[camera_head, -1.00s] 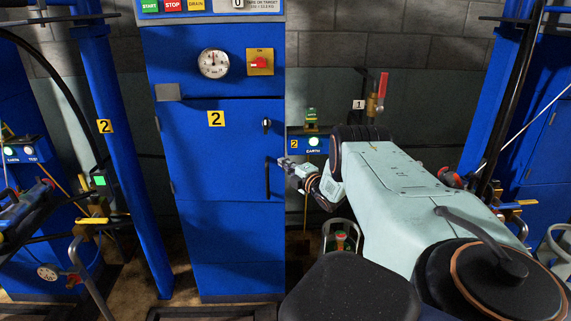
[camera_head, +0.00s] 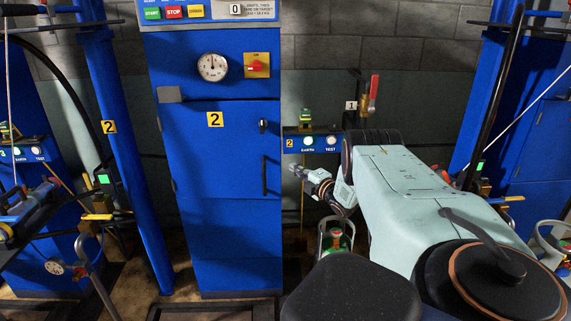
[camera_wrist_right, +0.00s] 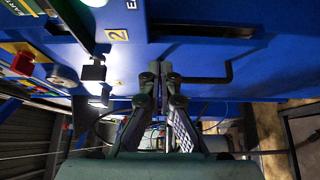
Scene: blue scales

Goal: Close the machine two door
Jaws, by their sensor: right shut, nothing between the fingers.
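The machine two door (camera_head: 220,185) is a blue cabinet front panel with a yellow "2" label, and in the head view it looks flush with its frame. A black bar handle (camera_head: 264,175) and a small latch (camera_head: 263,126) sit near its right edge. My right gripper (camera_head: 292,170) is just right of the door edge, apart from the handle, shut and empty. In the right wrist view its fingertips (camera_wrist_right: 163,75) are together beside a dark bent bar (camera_wrist_right: 210,78); I cannot tell if they touch it. My left gripper is not in view.
A gauge (camera_head: 213,66) and red switch (camera_head: 256,66) sit above the door. A box with a "2" label and lights (camera_head: 312,142) is behind my right arm. A blue post (camera_head: 128,170) stands left.

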